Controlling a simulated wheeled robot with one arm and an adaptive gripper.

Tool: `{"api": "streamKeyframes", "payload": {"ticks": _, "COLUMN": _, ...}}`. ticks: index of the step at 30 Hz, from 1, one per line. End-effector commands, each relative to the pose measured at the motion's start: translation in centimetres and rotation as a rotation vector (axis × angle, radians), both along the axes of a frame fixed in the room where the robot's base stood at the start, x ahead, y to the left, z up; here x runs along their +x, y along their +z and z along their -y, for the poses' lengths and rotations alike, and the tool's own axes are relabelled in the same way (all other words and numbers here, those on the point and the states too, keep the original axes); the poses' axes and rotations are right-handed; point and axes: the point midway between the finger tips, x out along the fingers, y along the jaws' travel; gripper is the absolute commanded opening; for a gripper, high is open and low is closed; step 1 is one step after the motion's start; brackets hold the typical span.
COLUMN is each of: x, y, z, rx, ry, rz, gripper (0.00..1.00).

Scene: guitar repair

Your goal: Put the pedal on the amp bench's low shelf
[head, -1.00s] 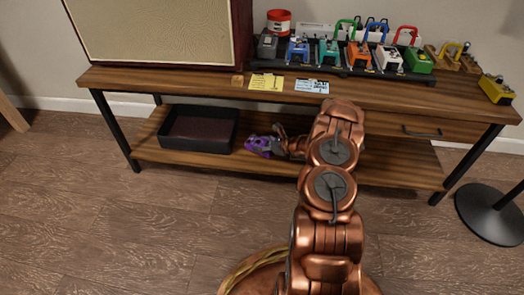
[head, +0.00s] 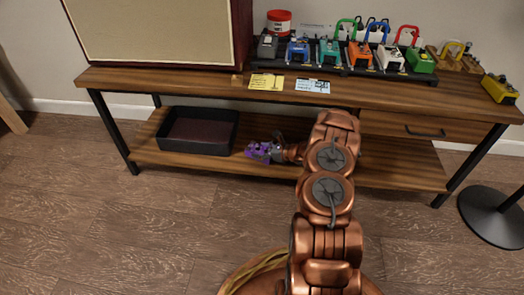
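The purple pedal (head: 259,152) is at the low shelf (head: 330,168) of the wooden amp bench (head: 190,83), right of the black tray. My gripper (head: 272,148) is at the pedal's right side, reaching in under the bench top. Grey finger parts overlap the pedal's purple surface. The pedal looks small and partly covered, so I cannot tell whether the fingers grip it or are parted. The pedal appears on or just above the shelf board.
A black tray (head: 234,134) sits on the left of the low shelf. The bench top overhead holds an amp (head: 160,32), a pedalboard (head: 345,70) with several pedals, and a yellow pedal (head: 499,89). A drawer (head: 425,130) hangs at right. The shelf's right part is clear.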

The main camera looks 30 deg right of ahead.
Motion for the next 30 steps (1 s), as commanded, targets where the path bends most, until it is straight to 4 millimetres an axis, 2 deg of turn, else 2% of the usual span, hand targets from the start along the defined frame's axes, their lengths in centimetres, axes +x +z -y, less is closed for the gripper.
{"api": "streamKeyframes", "payload": {"ticks": 1, "x": 0.0, "y": 0.0, "z": 0.0, "rx": 0.0, "ry": 0.0, "rz": 0.0, "gripper": 0.82}}
{"api": "streamKeyframes", "payload": {"ticks": 3, "x": 0.0, "y": 0.0, "z": 0.0, "rx": 0.0, "ry": 0.0, "rz": 0.0, "gripper": 0.89}}
{"api": "streamKeyframes", "payload": {"ticks": 16, "x": 0.0, "y": 0.2, "z": 0.0, "rx": 0.0, "ry": 0.0, "rz": -0.001, "gripper": 0.89}}
{"api": "streamKeyframes", "payload": {"ticks": 20, "x": -1.5, "y": 1.1, "z": 0.8, "rx": 0.003, "ry": -0.004, "rz": -0.003, "gripper": 0.89}}
{"api": "streamKeyframes", "payload": {"ticks": 30, "x": -6.8, "y": 3.8, "z": 3.5, "rx": 0.001, "ry": -0.002, "rz": 0.001, "gripper": 0.89}}
